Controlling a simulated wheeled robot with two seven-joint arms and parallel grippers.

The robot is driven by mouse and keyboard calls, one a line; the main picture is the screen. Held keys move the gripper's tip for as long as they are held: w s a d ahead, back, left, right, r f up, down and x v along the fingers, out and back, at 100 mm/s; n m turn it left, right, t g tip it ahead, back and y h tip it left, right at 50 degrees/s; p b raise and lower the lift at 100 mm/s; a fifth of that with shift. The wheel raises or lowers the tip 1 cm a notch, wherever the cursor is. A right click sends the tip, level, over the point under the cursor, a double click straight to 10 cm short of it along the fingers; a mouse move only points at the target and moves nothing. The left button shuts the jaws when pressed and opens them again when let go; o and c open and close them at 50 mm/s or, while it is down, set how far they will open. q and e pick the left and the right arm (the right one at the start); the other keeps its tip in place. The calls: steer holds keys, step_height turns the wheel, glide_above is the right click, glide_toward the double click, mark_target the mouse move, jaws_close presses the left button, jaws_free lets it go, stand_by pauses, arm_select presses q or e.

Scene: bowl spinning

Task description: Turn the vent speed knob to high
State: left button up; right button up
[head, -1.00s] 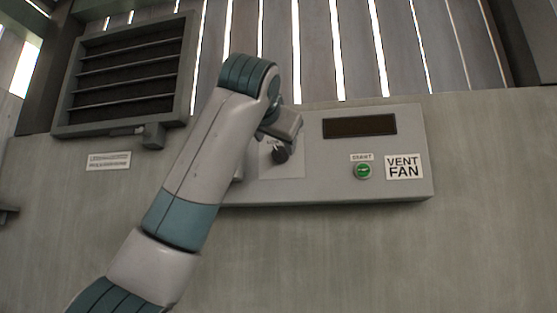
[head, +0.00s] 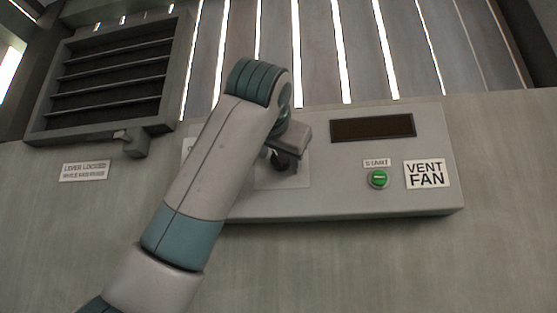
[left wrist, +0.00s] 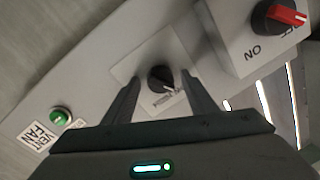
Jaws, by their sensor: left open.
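The black speed knob (head: 284,160) is on a light square plate on the grey vent fan panel (head: 340,197), partly hidden by my left gripper (head: 290,139). In the left wrist view, the knob (left wrist: 160,79) shows between the two dark fingers of my left gripper (left wrist: 161,76). The fingers are open, one on each side of the knob. I cannot tell whether they touch it. The print beside the knob is too blurred to read surely. My right gripper is not in view.
A green button (head: 378,179) and a VENT FAN label (head: 427,174) are on the panel's right side, with a dark display (head: 372,128) above. A red and black knob (left wrist: 280,16) marked ON is close by. A louvred vent (head: 110,85) hangs at the left.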

arm_select(q)
steer(key=shift+s, duration=0.1)
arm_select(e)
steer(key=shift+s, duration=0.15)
arm_select(q)
steer(key=shift+d+r, duration=0.1)
steer(key=c, duration=1.1)
steer(key=shift+o, duration=0.3)
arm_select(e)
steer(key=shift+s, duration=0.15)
